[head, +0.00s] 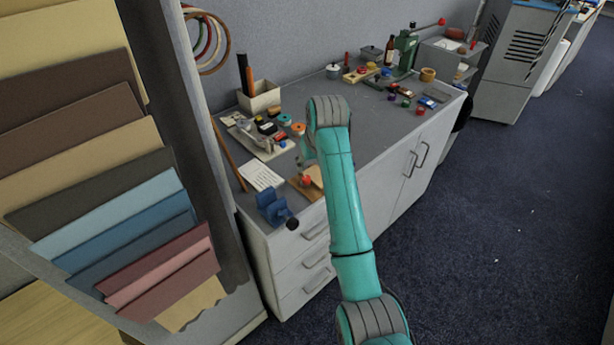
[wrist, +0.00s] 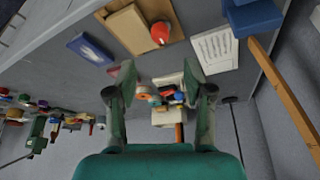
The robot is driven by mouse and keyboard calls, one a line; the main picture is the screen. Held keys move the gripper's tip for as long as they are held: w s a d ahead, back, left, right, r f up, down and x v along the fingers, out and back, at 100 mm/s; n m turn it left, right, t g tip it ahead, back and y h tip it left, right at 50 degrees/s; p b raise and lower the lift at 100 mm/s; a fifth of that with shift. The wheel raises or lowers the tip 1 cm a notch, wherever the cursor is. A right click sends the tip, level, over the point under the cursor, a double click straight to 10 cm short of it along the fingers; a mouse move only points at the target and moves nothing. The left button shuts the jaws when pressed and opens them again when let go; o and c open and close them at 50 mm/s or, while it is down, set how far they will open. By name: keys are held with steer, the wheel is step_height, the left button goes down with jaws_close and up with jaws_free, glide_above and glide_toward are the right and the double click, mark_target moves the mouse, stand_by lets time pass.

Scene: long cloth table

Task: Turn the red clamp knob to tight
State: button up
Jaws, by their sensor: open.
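The red knob (head: 307,181) sits on a tan wooden block (head: 313,190) near the front edge of the bench, partly behind my arm in the head view. In the wrist view the red knob (wrist: 160,33) shows at the top centre, beside the wooden block (wrist: 128,29). My gripper (wrist: 159,72) is open and empty, its two green fingers spread apart. The knob lies beyond the fingertips in the picture, not between them. In the head view my gripper (head: 306,150) is small and mostly hidden by my wrist. The knob's turn marking cannot be made out.
A blue fixture (head: 272,206) stands at the bench's near corner. A printed sheet (head: 260,175) lies behind it. A tray of small items (head: 262,138) and a pen box (head: 260,97) stand farther back. A green press (head: 405,50) stands at the far end. The bench middle is fairly clear.

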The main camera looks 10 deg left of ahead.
mark_target(306, 178)
steer(key=x, duration=0.9)
steer(key=shift+f, duration=0.25)
jaws_close()
